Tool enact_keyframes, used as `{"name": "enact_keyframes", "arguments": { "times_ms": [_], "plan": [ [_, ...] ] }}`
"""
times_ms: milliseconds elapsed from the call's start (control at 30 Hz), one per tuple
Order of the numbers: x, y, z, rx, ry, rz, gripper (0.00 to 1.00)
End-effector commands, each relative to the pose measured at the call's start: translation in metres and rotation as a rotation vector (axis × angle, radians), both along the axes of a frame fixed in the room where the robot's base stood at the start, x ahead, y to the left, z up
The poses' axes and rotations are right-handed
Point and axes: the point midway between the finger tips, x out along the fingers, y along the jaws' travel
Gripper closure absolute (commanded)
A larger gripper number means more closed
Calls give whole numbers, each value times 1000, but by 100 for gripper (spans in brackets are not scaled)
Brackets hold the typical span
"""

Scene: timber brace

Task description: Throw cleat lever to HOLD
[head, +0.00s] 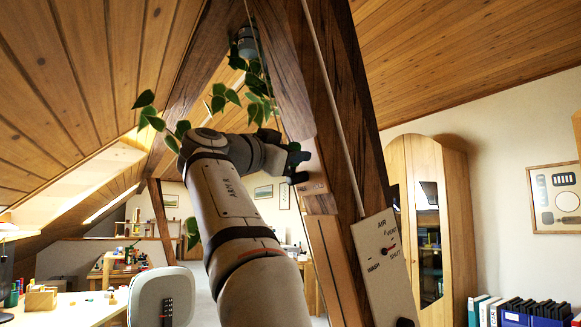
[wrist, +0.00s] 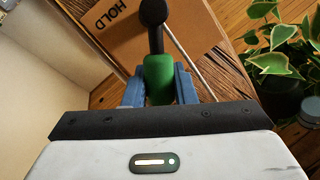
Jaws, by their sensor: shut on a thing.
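My gripper (wrist: 159,84) has its two blue fingers on either side of the green grip of the cleat lever (wrist: 158,68) and is shut on it. The lever's black stem runs up in the wrist view to a round black pivot (wrist: 152,12) on a tan plate (wrist: 85,22). The word HOLD (wrist: 112,17) is printed on the plate, left of the pivot. The lever points from the pivot toward my gripper, away from the word. In the head view my gripper (head: 297,166) is at the timber brace (head: 318,125); the lever cannot be made out there.
A pale cord (head: 330,90) runs down along the brace. An AIR panel (head: 372,285) hangs low on it. A leafy plant (head: 225,97) hangs close behind my arm, and its leaves (wrist: 275,55) are right of the gripper. A cabinet (head: 455,215) stands farther right.

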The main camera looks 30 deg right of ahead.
Motion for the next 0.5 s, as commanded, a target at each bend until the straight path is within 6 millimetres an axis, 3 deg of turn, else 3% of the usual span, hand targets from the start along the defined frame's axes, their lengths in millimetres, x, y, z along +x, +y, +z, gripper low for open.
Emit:
{"name": "enact_keyframes", "arguments": {
  "times_ms": [500],
  "plan": [
    [-2,-1,-1,2,-44,12,100]
  ]
}}
